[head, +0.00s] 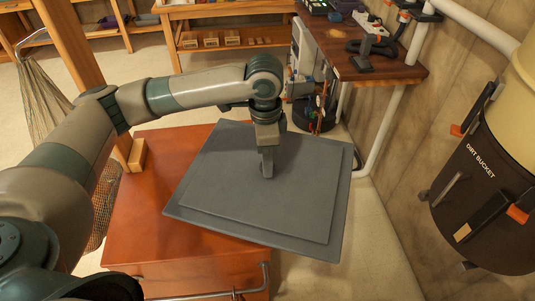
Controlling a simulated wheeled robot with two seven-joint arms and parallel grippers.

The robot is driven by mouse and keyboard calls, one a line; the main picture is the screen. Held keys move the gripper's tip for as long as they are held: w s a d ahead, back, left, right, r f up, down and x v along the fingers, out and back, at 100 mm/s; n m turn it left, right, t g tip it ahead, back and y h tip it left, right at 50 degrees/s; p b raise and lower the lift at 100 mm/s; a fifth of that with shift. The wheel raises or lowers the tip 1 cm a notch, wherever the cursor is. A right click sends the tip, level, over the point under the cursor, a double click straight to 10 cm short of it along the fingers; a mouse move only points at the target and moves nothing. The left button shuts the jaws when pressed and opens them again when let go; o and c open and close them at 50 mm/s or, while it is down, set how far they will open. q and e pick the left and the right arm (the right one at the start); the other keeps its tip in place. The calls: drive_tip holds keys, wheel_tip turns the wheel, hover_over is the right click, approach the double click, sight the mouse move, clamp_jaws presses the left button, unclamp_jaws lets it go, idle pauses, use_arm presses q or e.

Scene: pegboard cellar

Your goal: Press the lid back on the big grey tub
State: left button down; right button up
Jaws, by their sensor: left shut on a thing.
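The grey lid (285,210) is a large flat square with a raised middle panel. It lies turned at an angle over the orange-red cabinet top (150,212), and its right side reaches past the cabinet's right edge. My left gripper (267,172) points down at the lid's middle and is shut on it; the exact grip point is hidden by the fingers. I cannot make out the big grey tub; the lid covers what is under it. My right gripper is not in view.
A wooden post (80,45) stands at the cabinet's left, near a hanging net (45,110). A wall-side wooden bench (345,55) is behind. A bucket marked "DIRT BUCKET" (485,190) with tools is at right. Floor is clear between cabinet and wall.

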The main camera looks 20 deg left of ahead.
sight(258, 197)
use_arm(q)
drive_tip(key=s+n, duration=0.1)
drive_tip(key=n, duration=0.2)
drive_tip(key=s+r+n, duration=0.1)
drive_tip(key=s+n, duration=0.1)
drive_tip(key=s+d+n, duration=0.1)
drive_tip(key=s+n, duration=0.1)
drive_tip(key=n, duration=0.1)
drive_tip(key=shift+s+r+n, duration=0.15)
drive_tip(key=shift+r+n, duration=0.15)
drive_tip(key=shift+r, duration=0.1)
drive_tip(key=n, duration=0.1)
drive_tip(key=s+n, duration=0.2)
drive_tip(key=shift+s+r+n, duration=0.15)
drive_tip(key=shift+r+n, duration=0.1)
drive_tip(key=shift+n, duration=0.05)
